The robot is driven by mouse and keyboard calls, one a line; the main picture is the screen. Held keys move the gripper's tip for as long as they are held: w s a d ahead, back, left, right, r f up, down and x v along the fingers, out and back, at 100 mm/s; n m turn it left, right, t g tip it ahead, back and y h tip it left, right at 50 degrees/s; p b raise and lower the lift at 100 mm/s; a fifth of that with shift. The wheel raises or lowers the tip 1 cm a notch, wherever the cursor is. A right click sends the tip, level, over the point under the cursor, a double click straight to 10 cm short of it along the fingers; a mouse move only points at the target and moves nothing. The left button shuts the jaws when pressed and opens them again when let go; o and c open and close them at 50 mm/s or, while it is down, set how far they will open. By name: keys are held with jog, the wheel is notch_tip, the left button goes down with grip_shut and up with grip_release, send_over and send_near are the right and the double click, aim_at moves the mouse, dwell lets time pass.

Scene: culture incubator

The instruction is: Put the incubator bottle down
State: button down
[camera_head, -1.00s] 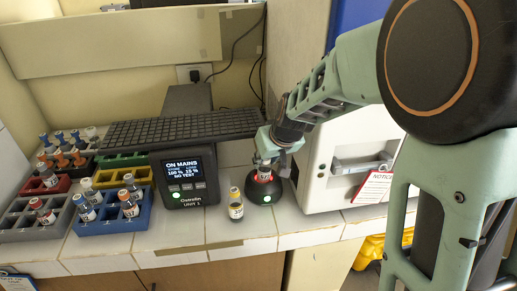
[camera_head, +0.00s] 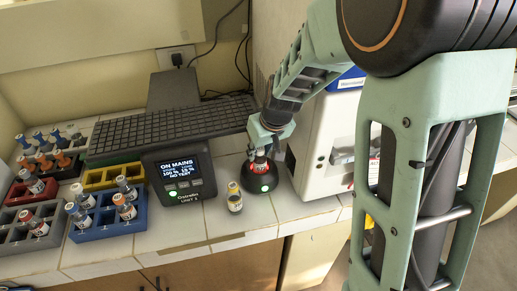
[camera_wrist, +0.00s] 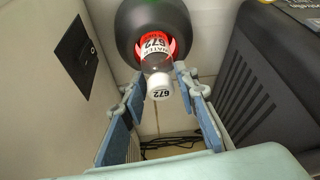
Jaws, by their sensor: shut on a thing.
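The incubator bottle (camera_wrist: 155,60) has a clear body, a red-and-white label and a white cap, both marked 672. My gripper (camera_wrist: 158,80) is shut on it near the cap end. In the head view, my gripper (camera_head: 263,150) points down over the round black device (camera_head: 258,186), and the bottle (camera_head: 260,166) stands upright at its top. A red glow rings the bottle there. The device also shows in the wrist view (camera_wrist: 128,22). Whether the bottle rests fully in the device is hard to tell.
A white cabinet (camera_head: 318,150) stands close on the right.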

jog(key=shift+f, duration=0.1)
jog(key=c, duration=1.5)
grip_release()
jog(key=shift+r, duration=0.35)
jog(key=v, duration=1.1)
jog(key=shift+s+d+r, duration=0.1)
jog(key=shift+s+r, duration=0.1)
jog(key=shift+r, duration=0.05)
